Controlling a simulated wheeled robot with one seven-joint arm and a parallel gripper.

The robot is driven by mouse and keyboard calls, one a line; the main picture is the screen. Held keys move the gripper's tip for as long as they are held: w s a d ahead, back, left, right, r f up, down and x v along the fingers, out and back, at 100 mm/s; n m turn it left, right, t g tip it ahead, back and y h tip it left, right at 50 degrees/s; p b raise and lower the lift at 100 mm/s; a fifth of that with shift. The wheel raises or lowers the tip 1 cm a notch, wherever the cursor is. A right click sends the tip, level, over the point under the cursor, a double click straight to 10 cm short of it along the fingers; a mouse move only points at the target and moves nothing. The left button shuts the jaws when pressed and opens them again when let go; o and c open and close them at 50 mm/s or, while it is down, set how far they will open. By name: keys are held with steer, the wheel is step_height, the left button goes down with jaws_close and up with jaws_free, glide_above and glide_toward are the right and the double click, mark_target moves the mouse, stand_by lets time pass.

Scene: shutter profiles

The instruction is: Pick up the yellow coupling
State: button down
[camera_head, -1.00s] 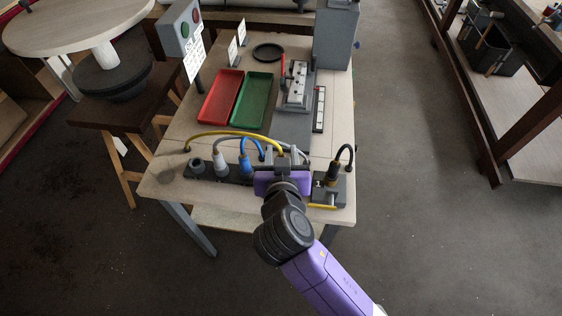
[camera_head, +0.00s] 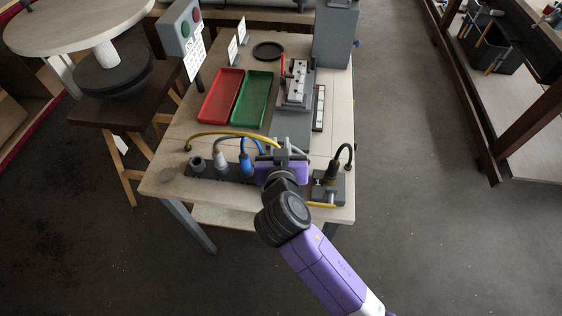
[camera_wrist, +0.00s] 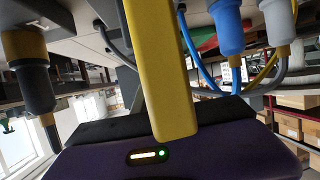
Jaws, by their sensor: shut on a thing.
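The yellow coupling (camera_wrist: 160,70) shows large in the wrist view as a long yellow body standing up from between my jaws. My gripper (camera_head: 283,152) is shut on it, over the row of connectors near the table's front edge. In the head view my purple wrist hides most of the coupling, and the yellow hose (camera_head: 225,134) arcs from the table's left side to it. I cannot tell whether its far end still touches a socket.
A blue coupling (camera_head: 245,163) and a grey coupling (camera_head: 220,158) stand close on the left. A dark yellow-banded coupling (camera_head: 333,172) stands on a block to the right. A red tray (camera_head: 220,97) and green tray (camera_head: 252,101) lie farther back.

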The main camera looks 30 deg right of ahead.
steer(key=shift+s+f, duration=0.15)
steer(key=shift+f, duration=0.15)
